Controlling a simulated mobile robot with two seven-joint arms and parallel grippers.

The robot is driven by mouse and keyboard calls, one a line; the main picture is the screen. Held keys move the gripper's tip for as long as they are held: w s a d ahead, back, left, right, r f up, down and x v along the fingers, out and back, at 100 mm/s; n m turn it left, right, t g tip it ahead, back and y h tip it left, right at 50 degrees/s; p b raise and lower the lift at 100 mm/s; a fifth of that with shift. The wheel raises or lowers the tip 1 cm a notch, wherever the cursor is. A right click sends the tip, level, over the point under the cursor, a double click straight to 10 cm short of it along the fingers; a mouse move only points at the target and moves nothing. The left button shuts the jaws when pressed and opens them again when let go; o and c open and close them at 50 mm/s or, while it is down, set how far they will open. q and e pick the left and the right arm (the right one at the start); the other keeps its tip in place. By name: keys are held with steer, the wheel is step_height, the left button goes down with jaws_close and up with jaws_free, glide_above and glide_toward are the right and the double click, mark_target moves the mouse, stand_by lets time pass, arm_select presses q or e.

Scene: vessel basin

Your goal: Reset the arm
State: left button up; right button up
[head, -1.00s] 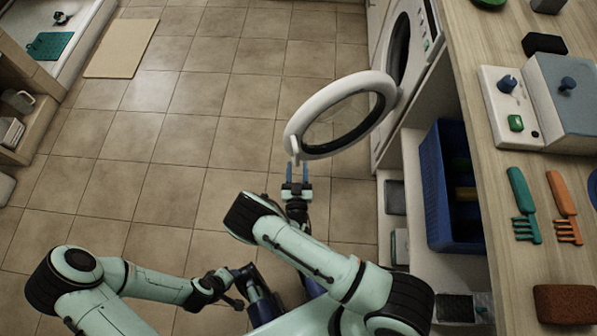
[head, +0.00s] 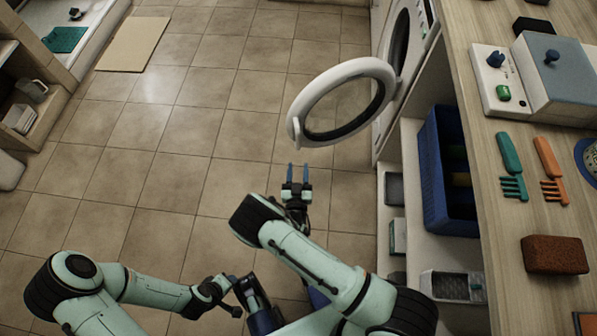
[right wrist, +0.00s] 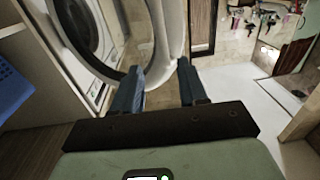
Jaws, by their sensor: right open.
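My right gripper (head: 297,176) is open and empty in the head view, a little below the washer door's near edge and apart from it. In the right wrist view its two blue fingers (right wrist: 160,82) stand apart with nothing between them. The round white washer door (head: 345,72) is swung open over the floor, and it also shows in the right wrist view (right wrist: 170,40). My left arm is at the lower left of the head view, folded inward. The left gripper (head: 235,310) is small and partly hidden near my body, so its jaws cannot be made out.
A wooden counter (head: 560,240) runs along the right with green and orange forks (head: 512,165) and a brown sponge (head: 554,254). Under it is a blue crate (head: 436,180). The washing machine (head: 388,100) stands behind. The tiled floor (head: 150,170) at left and middle is clear.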

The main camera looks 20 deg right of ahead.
stand_by(0.6)
